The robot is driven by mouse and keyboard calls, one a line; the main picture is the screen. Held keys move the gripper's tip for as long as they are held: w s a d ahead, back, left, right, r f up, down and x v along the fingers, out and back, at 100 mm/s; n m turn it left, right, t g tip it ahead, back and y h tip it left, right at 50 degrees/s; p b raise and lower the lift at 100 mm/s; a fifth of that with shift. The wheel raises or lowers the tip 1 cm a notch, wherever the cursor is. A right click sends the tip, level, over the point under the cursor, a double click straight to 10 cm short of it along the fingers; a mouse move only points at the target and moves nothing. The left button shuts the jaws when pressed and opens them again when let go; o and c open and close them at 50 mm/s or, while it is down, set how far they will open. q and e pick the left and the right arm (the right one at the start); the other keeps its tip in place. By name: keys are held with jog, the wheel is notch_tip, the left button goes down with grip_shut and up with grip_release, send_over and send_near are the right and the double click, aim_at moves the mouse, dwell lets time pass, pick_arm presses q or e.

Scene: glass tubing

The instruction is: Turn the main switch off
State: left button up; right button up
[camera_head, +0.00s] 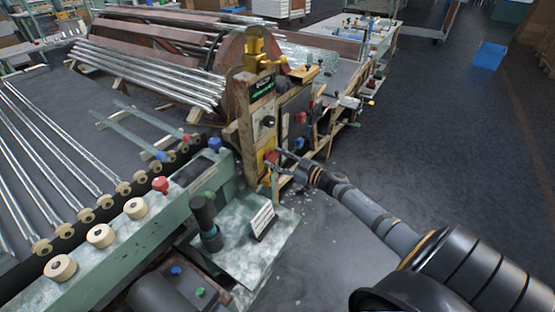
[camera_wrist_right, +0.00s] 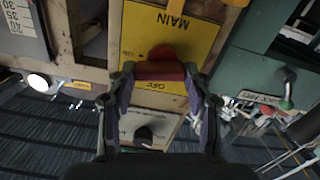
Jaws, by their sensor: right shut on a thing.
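The main switch (camera_wrist_right: 160,71) is a red handle on a yellow plate (camera_wrist_right: 192,38) marked "MAIN". In the right wrist view the handle lies crosswise in the picture, and smaller lettering below it is hard to read. My right gripper (camera_wrist_right: 161,78) has its two fingers on either end of the red handle and is shut on it. In the head view the switch (camera_head: 271,157) sits low on the wooden control post, and my right arm reaches it from the right. My left gripper is not in view.
The wooden control post (camera_head: 243,128) carries other knobs, including a dark one (camera_wrist_right: 144,133) near the switch. A green-grey panel (camera_wrist_right: 262,62) with a green-tipped lever (camera_wrist_right: 287,90) is beside it. A roller table with glass tubes (camera_head: 55,150) stands left. The floor at right is open.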

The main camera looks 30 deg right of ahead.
jog(key=n, duration=0.3)
jog(key=shift+n, duration=0.3)
jog(key=n, duration=0.3)
jog(key=shift+s+a+n+b, duration=0.1)
jog(key=shift+a+n+b, duration=0.05)
jog(key=shift+n+b, duration=0.2)
jog(key=n+b, duration=0.1)
jog(key=n, duration=0.2)
jog(key=shift+f+n, duration=0.15)
jog(key=shift+n, duration=0.2)
jog(key=shift+a+n+b, duration=0.1)
jog(key=shift+n+b, duration=0.45)
jog(key=shift+n, duration=1.65)
jog(key=o, duration=1.2)
jog(key=shift+c, duration=0.2)
